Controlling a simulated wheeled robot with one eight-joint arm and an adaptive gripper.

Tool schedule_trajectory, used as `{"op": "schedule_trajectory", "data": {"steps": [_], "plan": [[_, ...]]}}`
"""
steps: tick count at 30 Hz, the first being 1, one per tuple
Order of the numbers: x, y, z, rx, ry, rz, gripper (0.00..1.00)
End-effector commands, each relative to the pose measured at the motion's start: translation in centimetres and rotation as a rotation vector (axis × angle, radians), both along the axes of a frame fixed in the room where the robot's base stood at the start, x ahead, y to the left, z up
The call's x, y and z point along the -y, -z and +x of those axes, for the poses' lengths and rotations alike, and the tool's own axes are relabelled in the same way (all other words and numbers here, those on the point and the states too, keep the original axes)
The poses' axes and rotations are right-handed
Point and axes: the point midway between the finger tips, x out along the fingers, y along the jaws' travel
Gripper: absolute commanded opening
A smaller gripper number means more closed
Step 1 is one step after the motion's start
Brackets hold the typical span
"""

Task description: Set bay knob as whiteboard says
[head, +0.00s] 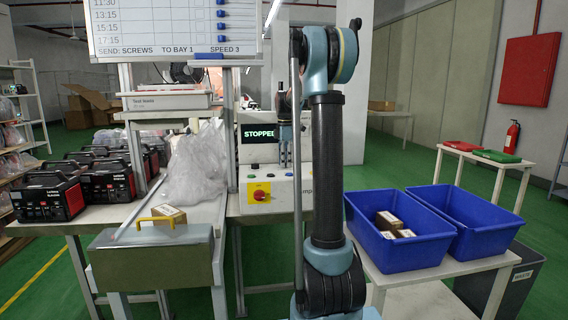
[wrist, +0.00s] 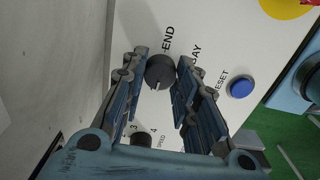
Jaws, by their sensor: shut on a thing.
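The whiteboard (head: 175,22) in the head view reads "SEND: SCREWS TO BAY 1 SPEED 3" along its bottom line. In the wrist view my gripper (wrist: 162,58) is shut around a round dark knob (wrist: 160,70) on a pale control panel (wrist: 245,45). A white pointer mark on the knob faces the bottom of the picture. Lettering "END", perhaps a cut-off "SEND", and "BAY" lies beside it. My fingers hide its scale. A second dark knob (wrist: 142,139) is labelled SPEED, with 3 and 4 visible. In the head view my arm hides the knobs.
A blue RESET button (wrist: 241,88) is right of the knob. A red switch on yellow (head: 260,192) is on the panel front, below a "STOPPED" display (head: 258,133). Blue bins (head: 400,252) stand right. A plastic bag (head: 195,165) and black-red units (head: 48,197) are left.

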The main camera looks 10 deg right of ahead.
Motion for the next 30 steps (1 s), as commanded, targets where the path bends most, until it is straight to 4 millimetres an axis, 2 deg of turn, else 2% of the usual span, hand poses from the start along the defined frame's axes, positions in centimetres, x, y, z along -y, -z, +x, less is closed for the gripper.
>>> {"op": "schedule_trajectory", "data": {"steps": [12, 13, 15, 26, 30], "plan": [[0.1, 0.0, 0.3, 0.006, -0.005, -0.002, 0.04], [0.1, 0.0, 0.3, 0.006, -0.005, -0.002, 0.32], [0.1, 0.0, 0.3, 0.005, -0.005, -0.002, 0.48], [0.0, -0.1, 0.1, 0.002, -0.005, -0.001, 0.49], [0.0, -1.1, 0.1, 0.002, -0.005, 0.000, 0.49]]}}
